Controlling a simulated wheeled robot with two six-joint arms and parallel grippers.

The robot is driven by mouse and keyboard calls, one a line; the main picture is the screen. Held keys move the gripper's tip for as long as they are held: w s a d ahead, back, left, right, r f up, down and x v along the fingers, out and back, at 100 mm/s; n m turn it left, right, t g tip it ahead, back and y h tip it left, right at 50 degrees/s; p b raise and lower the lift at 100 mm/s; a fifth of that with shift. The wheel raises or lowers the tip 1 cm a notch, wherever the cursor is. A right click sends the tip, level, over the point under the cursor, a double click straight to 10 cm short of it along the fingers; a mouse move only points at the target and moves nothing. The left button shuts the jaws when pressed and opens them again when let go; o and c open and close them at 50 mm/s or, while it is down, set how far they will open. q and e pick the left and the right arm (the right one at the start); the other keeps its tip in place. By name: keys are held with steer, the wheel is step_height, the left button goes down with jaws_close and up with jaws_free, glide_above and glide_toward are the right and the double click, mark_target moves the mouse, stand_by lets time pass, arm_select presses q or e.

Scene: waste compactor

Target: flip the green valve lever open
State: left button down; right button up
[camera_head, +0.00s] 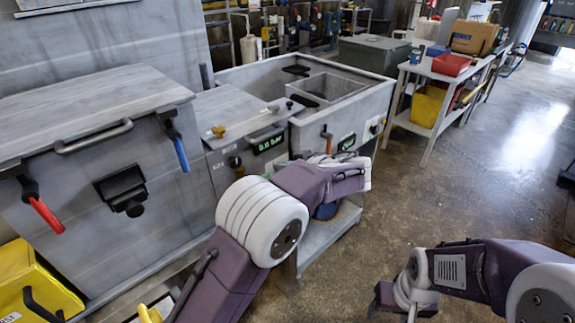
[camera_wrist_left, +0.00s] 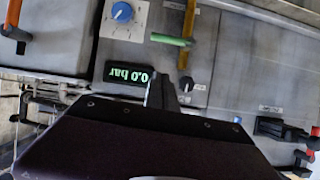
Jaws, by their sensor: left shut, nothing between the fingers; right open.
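The green lever (camera_wrist_left: 171,40) shows in the left wrist view, lying across the picture beside a yellow-orange pipe or bar (camera_wrist_left: 189,22) on the grey panel. My left gripper (camera_wrist_left: 160,90) is shut and empty, just below the lever in that view and apart from it. A dark knob (camera_wrist_left: 186,84) sits close beside the fingers. In the head view my left arm reaches to the panel front, and its gripper (camera_head: 350,172) is partly hidden by the wrist; I cannot make out the green lever there. My right gripper (camera_head: 388,300) is open and empty at the lower right, its fingers barely visible.
A display (camera_wrist_left: 130,76) reads 0.0 bar near a blue dial (camera_wrist_left: 122,12). An orange handle (camera_wrist_left: 14,22) is at the wrist view's left. Red (camera_head: 46,215) and blue (camera_head: 181,153) handles hang on the large grey box. A side table (camera_head: 425,130) stands right; floor there is clear.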

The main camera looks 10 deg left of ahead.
arm_select(q)
steer(key=w+a+f+p, duration=0.1)
steer(key=w+a+f, duration=0.3)
steer(key=a+f, duration=0.2)
steer(key=shift+w+a+f+p, duration=0.3)
steer(key=shift+w+f+p, duration=0.1)
steer(key=shift+f, duration=0.2)
arm_select(e)
steer(key=shift+s+a+r, duration=0.1)
steer(key=shift+s+r, duration=0.05)
steer(key=shift+r, duration=0.35)
steer(key=shift+s+a+r, duration=0.1)
steer(key=shift+r, duration=0.4)
steer(key=shift+d, duration=0.1)
